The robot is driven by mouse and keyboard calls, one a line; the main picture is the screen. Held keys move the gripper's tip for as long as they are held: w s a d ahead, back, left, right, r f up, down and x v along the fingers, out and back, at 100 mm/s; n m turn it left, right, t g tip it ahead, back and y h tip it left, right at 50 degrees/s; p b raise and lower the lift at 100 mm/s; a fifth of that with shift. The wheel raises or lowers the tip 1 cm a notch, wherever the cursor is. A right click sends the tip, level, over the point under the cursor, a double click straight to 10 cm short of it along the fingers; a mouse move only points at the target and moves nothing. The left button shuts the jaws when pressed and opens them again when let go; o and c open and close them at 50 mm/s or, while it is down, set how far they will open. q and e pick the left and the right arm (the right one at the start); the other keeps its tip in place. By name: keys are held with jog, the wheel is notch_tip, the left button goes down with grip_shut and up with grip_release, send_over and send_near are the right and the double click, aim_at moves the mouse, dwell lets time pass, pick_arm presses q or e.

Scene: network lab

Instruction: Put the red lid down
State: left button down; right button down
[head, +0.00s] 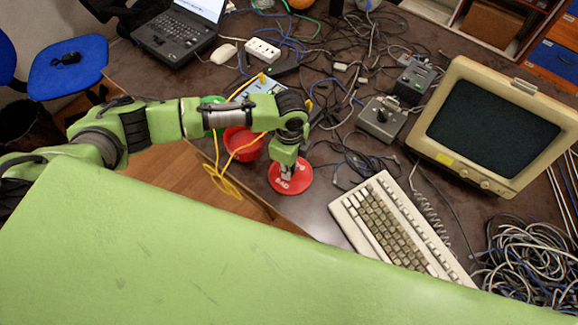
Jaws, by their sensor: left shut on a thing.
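The red lid (300,183) is a flat red disc at the front edge of the dark desk, left of the keyboard. My left gripper (286,178) points down at its middle and is shut on it. I cannot tell whether the lid touches the desk or hangs just above it. The fingertips and the lid's grip are partly hidden by the gripper. A red container (243,146) stands just behind and left of the lid, partly covered by my left arm. My right gripper is not in view.
A beige keyboard (400,225) lies right of the lid, with a monitor (495,130) behind it. Yellow cable (218,180) hangs over the desk edge by the red container. Loose cables cover the back. A small bare patch of desk (322,208) lies between lid and keyboard.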

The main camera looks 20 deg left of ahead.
pick_arm(q)
jog(key=c, duration=1.9)
grip_release()
jog(key=shift+f, duration=0.1)
notch_tip(320, 180, up, 12)
jog(key=shift+r+b, duration=0.15)
jog(key=shift+b, duration=0.35)
